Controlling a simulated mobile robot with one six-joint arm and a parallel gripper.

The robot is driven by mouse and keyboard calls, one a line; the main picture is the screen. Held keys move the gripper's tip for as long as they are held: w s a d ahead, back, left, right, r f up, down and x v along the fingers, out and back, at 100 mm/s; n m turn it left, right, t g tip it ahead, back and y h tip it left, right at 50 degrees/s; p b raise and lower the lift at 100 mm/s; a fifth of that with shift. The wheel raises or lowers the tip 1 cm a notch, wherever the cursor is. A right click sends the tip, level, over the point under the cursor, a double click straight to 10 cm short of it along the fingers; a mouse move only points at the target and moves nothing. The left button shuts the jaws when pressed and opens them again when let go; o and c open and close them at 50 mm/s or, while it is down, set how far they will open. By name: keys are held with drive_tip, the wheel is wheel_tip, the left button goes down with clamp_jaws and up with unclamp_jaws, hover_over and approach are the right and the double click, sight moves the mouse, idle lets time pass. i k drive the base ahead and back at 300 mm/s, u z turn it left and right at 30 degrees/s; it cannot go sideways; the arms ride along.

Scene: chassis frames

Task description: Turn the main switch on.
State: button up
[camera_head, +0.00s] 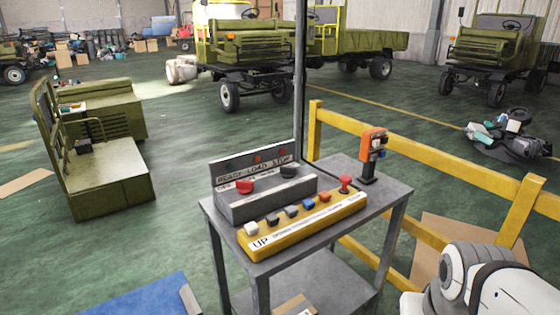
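A grey control box (262,205) stands on a grey metal table (386,190). A red knob (245,186) sits on its top at the left, by a small white label too small to read. A dark knob (289,171) sits at the right. I cannot tell for certain which is the main switch, or how either knob is set. The box's raised back panel (252,168) reads READY, LOAD, STOP, with red lamps above. A white and grey arm part, probably mine, shows at the bottom right, apart from the table. My gripper is not in view.
A yellow pendant (300,228) with several buttons lies in front of the box, with a red mushroom button (345,184) at its right end. An orange device (373,142) stands at the table's back right. A dark post (300,80) and yellow railing (430,150) are behind.

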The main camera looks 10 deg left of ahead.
sight(244, 187)
drive_tip(key=u, duration=0.7)
drive_tip(key=i, duration=1.15)
drive_tip(key=u, duration=0.9)
